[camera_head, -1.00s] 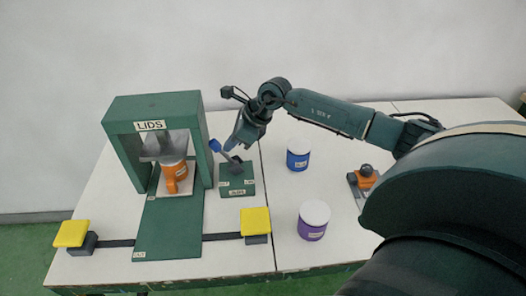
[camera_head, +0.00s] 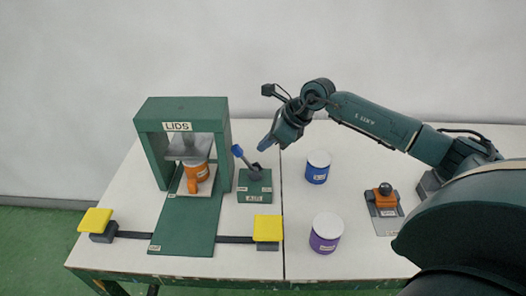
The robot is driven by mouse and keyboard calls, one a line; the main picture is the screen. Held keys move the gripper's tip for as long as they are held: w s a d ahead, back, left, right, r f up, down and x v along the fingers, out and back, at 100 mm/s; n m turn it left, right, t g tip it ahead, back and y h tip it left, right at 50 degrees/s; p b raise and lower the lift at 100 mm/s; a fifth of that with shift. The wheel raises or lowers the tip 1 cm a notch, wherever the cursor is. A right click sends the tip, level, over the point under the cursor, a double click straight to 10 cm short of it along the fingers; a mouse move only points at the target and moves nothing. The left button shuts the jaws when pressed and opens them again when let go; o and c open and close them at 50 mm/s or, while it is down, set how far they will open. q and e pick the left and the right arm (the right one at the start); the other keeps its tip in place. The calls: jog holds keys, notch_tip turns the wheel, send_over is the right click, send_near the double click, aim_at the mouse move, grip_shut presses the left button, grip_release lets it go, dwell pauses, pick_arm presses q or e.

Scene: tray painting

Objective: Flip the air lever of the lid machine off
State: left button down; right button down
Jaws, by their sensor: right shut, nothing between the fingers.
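The lid machine is a green frame (camera_head: 150,150) marked LIDS at the left of the table. To its right is a small green box (camera_head: 255,188) marked AIR. The box carries the air lever (camera_head: 238,151), which has a blue handle and leans up to the left, toward the frame. My right gripper (camera_head: 265,146) is shut and empty, to the right of the handle and above the box, apart from the lever. The box's small end labels are too small to read. My left gripper is not in view.
An orange cup (camera_head: 196,178) stands under the press. Yellow pads (camera_head: 95,220) and (camera_head: 268,228) flank the machine's green slide. A blue jar (camera_head: 317,168) and a purple jar (camera_head: 325,234) stand right of the box. An orange-and-black device (camera_head: 385,198) sits farther right.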

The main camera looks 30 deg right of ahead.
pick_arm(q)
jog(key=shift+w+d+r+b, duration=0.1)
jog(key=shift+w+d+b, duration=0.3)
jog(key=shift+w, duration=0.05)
pick_arm(e)
notch_tip(320, 180, up, 8)
jog(key=s+d, duration=0.1)
jog(key=shift+s+d, duration=0.2)
jog(key=shift+s, duration=0.05)
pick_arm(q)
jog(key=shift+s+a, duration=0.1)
